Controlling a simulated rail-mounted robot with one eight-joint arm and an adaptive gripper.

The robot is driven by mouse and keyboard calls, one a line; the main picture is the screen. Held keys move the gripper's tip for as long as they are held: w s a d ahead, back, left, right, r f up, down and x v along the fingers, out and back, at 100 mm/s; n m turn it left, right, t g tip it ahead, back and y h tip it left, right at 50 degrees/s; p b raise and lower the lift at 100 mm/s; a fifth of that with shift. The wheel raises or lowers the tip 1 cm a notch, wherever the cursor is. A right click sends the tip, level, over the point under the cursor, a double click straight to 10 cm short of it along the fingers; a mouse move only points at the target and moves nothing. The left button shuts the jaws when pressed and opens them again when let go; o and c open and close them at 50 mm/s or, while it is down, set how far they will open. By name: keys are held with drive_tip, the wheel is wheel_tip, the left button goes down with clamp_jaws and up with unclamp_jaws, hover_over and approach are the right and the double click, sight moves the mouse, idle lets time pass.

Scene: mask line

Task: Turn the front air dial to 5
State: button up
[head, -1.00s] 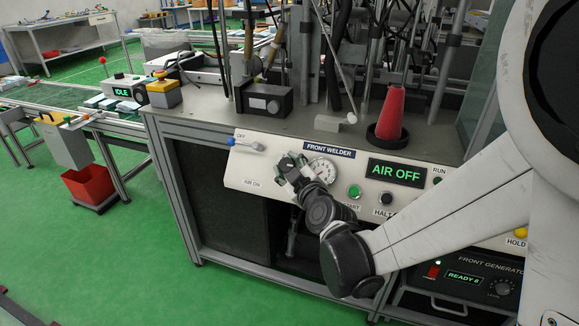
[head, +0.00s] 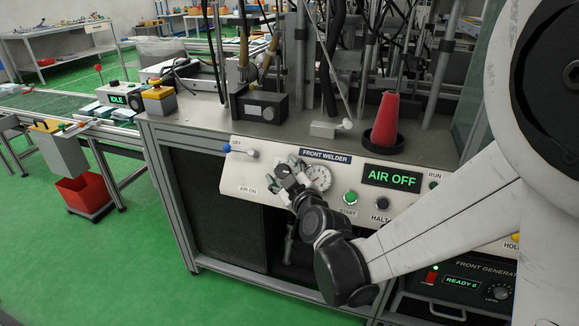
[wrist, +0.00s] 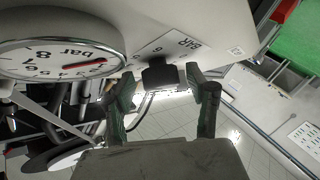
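The front air dial is a small black knob (wrist: 160,75) on the pale panel, seen in the wrist view beside a label with upside-down "BAR" and numerals. My gripper (wrist: 161,80) is open, with one dark green finger on each side of the knob and visible gaps; whether its tips reach the knob's depth I cannot tell. The round pressure gauge (wrist: 55,55) with a red needle is at the upper left there. In the head view my gripper (head: 290,172) is at the panel just left of the gauge (head: 318,178) and hides the knob.
A blue-tipped lever (head: 240,150) points to OFF on the front panel. A display (head: 392,177) reads AIR OFF, with a green START button (head: 350,198) and a black HALT button (head: 382,203) below. A red cone (head: 388,118) stands on the bench above.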

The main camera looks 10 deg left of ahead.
drive_tip(key=v, duration=1.2)
drive_tip(key=shift+d, duration=0.1)
drive_tip(key=s+d+r+m+g+h, duration=0.1)
drive_tip(key=d+m+g+h, duration=0.15)
drive_tip(key=d, duration=0.45)
drive_tip(key=s+d+r+m+g+h, duration=0.1)
drive_tip(key=s+d+m+h, duration=0.15)
drive_tip(key=d, duration=0.45)
drive_tip(key=s+d+f+m+g+h, duration=0.1)
drive_tip(key=s+d+m+g+h, duration=0.1)
drive_tip(key=s+d+m, duration=0.55)
drive_tip(key=s+d+f+m+g+h, duration=0.15)
drive_tip(key=s+d, duration=0.35)
drive_tip(key=d, duration=0.5)
wheel_tip(320, 180, up, 17)
drive_tip(key=h+p, duration=0.1)
drive_tip(key=p, duration=1.5)
